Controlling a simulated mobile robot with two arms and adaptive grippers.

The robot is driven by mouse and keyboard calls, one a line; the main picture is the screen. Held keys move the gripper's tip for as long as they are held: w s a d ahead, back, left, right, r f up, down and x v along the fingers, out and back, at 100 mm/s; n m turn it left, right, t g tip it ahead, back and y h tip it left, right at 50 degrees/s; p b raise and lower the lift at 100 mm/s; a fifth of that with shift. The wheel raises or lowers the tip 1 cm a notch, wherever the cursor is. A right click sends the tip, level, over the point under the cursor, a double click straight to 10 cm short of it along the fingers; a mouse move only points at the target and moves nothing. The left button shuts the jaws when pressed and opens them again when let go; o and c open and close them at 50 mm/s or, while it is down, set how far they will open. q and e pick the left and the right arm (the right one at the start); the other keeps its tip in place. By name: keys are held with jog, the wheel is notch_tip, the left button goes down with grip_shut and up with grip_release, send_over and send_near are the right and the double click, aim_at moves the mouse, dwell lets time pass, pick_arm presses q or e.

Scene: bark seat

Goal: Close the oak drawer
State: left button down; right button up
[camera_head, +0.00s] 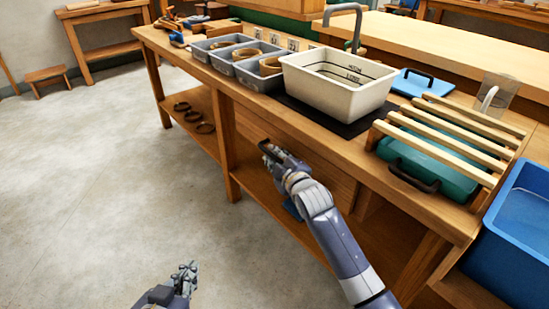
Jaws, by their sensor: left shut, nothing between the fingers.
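The oak drawer (333,182) is under the bench top, below the white basin, and its wooden front faces the open floor. My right arm covers part of the front, so I cannot tell how far the drawer stands out. My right gripper (268,150) is at the drawer front, near its upper part. I cannot tell whether it touches the front or whether its fingers are open. My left gripper (188,274) is low at the bottom of the view, shut and empty, over the floor and away from the bench.
On the bench top (345,153) are grey trays (232,62) with rings, a white basin (325,90), and a wooden rack (440,140) over a green case (425,172). A blue bin (520,220) stands at right. Rings (205,128) lie on the lower shelf.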

jog(key=shift+s, duration=0.15)
jog(key=v, duration=1.1)
jog(key=shift+s+r, duration=0.2)
jog(key=shift+s, duration=0.15)
jog(key=shift+d, duration=0.1)
